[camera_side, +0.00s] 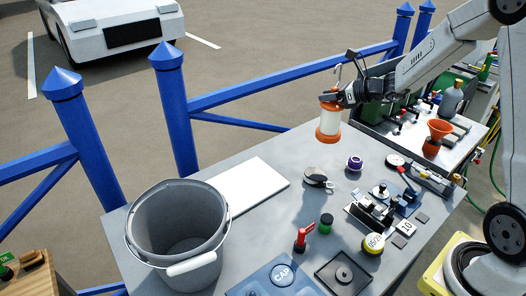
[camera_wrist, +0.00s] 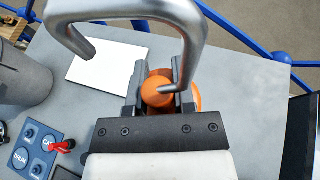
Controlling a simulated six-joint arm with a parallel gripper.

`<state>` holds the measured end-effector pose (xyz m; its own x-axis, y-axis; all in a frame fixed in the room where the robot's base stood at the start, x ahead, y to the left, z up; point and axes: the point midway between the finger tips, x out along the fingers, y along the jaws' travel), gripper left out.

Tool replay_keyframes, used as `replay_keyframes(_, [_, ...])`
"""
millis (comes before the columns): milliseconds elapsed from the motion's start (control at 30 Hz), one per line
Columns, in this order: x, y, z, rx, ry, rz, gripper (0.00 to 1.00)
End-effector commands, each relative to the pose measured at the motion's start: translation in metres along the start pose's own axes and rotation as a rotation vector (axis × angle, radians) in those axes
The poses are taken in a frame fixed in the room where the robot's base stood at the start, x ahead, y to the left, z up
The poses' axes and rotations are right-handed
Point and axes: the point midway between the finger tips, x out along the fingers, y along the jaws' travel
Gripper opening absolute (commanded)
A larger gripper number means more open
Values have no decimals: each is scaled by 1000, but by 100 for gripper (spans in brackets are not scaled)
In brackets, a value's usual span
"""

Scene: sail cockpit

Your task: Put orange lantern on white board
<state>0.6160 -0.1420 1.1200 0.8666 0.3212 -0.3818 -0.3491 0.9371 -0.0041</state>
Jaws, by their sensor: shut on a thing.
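The orange lantern (camera_side: 329,118) has a pale middle and an orange top and base. It hangs upright above the grey table, apart from it. My gripper (camera_side: 342,98) is shut on its top end. In the wrist view my gripper's fingers (camera_wrist: 158,88) close on the orange lantern (camera_wrist: 157,92), with a metal hook in front of it. The white board (camera_side: 252,187) lies flat on the table, to the left of the lantern and next to the bucket. It also shows in the wrist view (camera_wrist: 107,62), left of the fingers.
A grey bucket (camera_side: 158,256) stands at the table's front left, beside the board. A dark round item (camera_side: 317,177), a purple item (camera_side: 354,163), a red-handled valve (camera_side: 302,239) and a green knob (camera_side: 326,222) stand right of the board. Blue railings (camera_side: 175,110) run behind the table.

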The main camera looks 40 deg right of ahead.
Motion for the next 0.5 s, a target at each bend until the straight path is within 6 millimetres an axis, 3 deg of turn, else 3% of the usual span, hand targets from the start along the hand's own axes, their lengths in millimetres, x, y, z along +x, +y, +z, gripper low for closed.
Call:
replay_keyframes(200, [24,80,15,-78,-2,183,0])
replay_keyframes(500, [36,186,25,-175,-2,423,0])
